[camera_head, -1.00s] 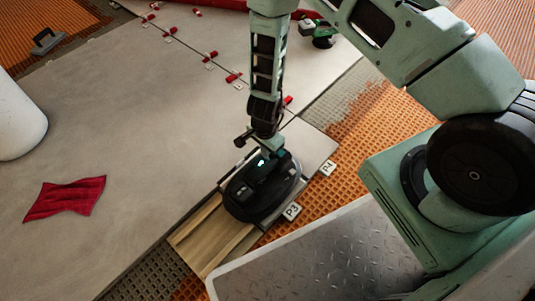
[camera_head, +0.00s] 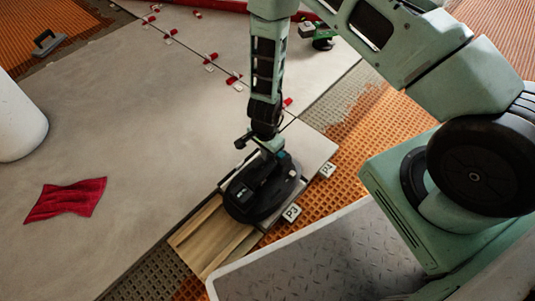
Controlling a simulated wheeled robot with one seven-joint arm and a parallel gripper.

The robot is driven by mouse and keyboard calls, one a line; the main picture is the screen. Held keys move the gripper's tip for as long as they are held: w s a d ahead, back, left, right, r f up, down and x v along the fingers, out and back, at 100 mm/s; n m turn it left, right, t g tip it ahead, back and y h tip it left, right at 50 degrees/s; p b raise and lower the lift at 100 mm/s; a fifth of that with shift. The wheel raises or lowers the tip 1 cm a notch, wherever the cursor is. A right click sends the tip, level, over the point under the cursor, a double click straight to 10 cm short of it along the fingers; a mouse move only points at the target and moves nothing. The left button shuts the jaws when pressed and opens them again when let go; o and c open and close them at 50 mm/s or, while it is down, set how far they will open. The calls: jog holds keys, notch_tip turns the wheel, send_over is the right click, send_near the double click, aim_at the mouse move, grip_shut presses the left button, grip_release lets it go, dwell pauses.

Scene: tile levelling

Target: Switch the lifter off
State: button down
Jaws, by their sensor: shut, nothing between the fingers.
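The lifter (camera_head: 264,197) is a black, round-based device with a raised body and handle. It rests on a grey tile near the P3 and P4 tags, beside the wooden battens. My gripper (camera_head: 273,150) is shut and empty, pointing down at the far end of the lifter's top. It is at or just above the lifter body; I cannot tell if they touch. The gripper partly covers that end of the lifter. No lit cyan indicator shows on the lifter's top.
Wooden battens (camera_head: 211,238) lie in front of the lifter. The P3 tag (camera_head: 291,213) and P4 tag (camera_head: 327,170) stand to its right. A red cloth (camera_head: 65,200) lies on the large grey tiles at left, near a white cylinder (camera_head: 18,122). Red clips (camera_head: 234,78) line a tile seam.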

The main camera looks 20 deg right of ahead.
notch_tip(320, 180, up, 6)
jog(key=p, duration=0.5)
jog(key=shift+p, duration=0.4)
